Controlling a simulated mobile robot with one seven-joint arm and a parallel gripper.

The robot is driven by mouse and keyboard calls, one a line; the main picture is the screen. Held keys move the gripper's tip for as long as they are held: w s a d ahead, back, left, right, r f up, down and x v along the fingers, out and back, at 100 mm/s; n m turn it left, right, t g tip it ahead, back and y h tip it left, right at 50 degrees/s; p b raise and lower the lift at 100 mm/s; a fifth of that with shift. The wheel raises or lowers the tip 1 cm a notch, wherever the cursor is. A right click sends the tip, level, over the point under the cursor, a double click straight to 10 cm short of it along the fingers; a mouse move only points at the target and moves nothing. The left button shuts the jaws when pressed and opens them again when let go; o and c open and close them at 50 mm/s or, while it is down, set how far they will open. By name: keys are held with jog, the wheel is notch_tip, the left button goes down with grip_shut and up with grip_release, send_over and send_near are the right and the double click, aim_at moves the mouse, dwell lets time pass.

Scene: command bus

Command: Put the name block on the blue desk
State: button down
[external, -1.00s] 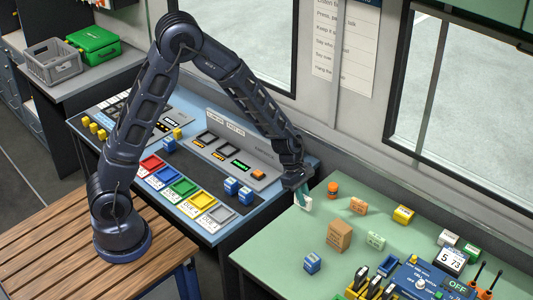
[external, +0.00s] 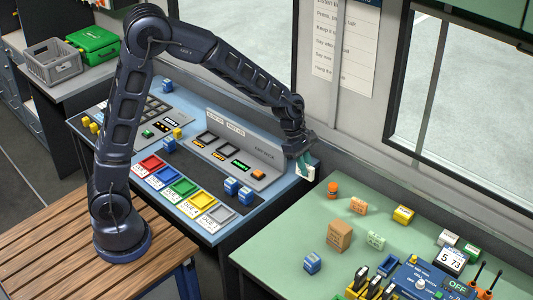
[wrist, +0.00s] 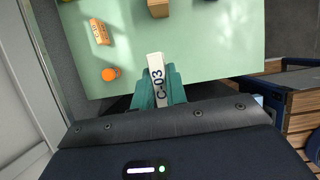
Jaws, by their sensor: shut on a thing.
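My gripper (external: 303,164) is shut on a white name block (external: 306,174) marked C-03, which also shows in the wrist view (wrist: 156,78). In the wrist view the green fingers of my gripper (wrist: 157,90) clasp its sides. In the external view, the block is held up near the right back corner of the blue desk (external: 268,199), by the gap to the green desk (external: 290,225). How high it is I cannot tell. The blue desk carries a grey sloped panel and a row of coloured square trays (external: 183,187).
Blue blocks (external: 238,188) stand on the blue desk's right part. An orange cylinder (external: 332,189), a brown box (external: 339,234) and several small blocks stand on the green desk. The wall and window run close behind both desks. A wooden bench (external: 60,245) is at front left.

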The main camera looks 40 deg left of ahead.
jog(key=w+a, duration=1.6)
jog(key=a, duration=0.2)
jog(key=w+a, duration=0.3)
jog(key=a, duration=0.7)
jog(key=w+a, duration=0.4)
jog(key=a, duration=0.6)
notch_tip(320, 180, down, 20)
jog(key=shift+s+a+r, duration=0.1)
jog(key=c, duration=1.6)
grip_release()
jog(key=shift+o, duration=1)
